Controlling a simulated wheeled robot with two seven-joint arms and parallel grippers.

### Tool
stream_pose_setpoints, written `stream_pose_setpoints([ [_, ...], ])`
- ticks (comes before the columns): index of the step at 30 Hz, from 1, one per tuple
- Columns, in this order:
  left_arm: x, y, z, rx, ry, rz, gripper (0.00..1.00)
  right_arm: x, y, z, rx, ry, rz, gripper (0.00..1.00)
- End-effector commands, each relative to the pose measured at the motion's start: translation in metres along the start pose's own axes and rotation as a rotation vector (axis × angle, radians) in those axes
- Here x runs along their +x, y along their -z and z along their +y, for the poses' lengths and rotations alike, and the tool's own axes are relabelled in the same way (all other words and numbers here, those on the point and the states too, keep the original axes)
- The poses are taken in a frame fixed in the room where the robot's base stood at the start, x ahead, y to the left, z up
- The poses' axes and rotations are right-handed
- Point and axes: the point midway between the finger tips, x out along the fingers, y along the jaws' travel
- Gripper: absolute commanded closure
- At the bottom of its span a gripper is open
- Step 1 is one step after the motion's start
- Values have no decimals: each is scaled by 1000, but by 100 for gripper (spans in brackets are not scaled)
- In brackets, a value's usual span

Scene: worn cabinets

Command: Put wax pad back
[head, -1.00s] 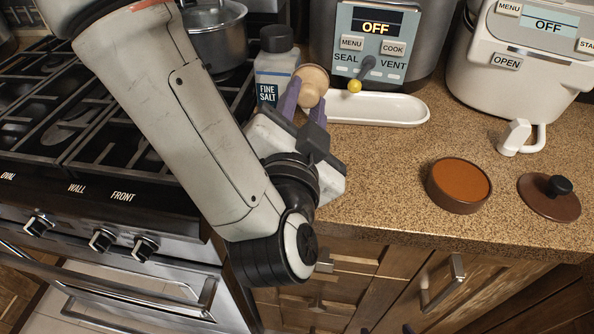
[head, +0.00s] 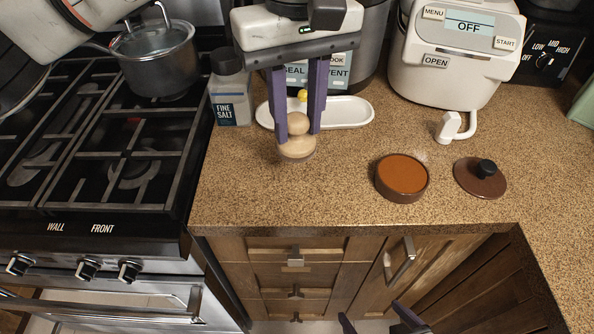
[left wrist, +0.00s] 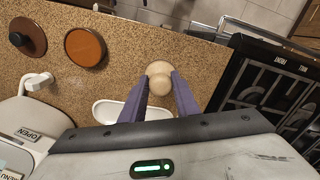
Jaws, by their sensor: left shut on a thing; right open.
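The wax pad (head: 297,149) is pale and wooden, a round base with a ball-shaped knob on top. My left gripper (head: 299,128) points down and is shut on its knob, with purple fingers on either side. The pad is upright over the counter in front of the white tray; I cannot tell if its base touches. The left wrist view shows the pad (left wrist: 159,70) between the fingers. A round brown dish of orange wax (head: 403,175) stands open to the right. Its brown lid (head: 480,180) with black knob lies beside it. My right gripper (head: 385,318) is open and empty at the bottom edge, below the counter front.
A white oblong tray (head: 345,110) lies behind the pad. A salt bottle (head: 230,98) stands left of it. A white cooker (head: 452,65) with a handle sticking forward stands behind the dish. The stove (head: 120,150) is at left. Counter between pad and dish is clear.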

Motion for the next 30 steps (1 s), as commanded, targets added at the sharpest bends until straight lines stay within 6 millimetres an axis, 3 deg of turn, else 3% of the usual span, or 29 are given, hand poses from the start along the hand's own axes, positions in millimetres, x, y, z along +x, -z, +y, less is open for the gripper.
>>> stream_pose_setpoints([
  [6, 41, -2, 0, 1, 1, -4, 90, -2, 4, 0, -1, 0, 3, 6],
  [19, 87, -1, 0, 1, 1, -2, 90, -7, 8, 0, -3, 0, -1, 6],
  [29, 94, -1, 0, 2, -1, 2, 90, -5, 7, -1, -3, 1, 0, 6],
  [30, 93, -1, 0, 2, -1, 2, 65, -6, 8, -1, -3, 1, 0, 6],
])
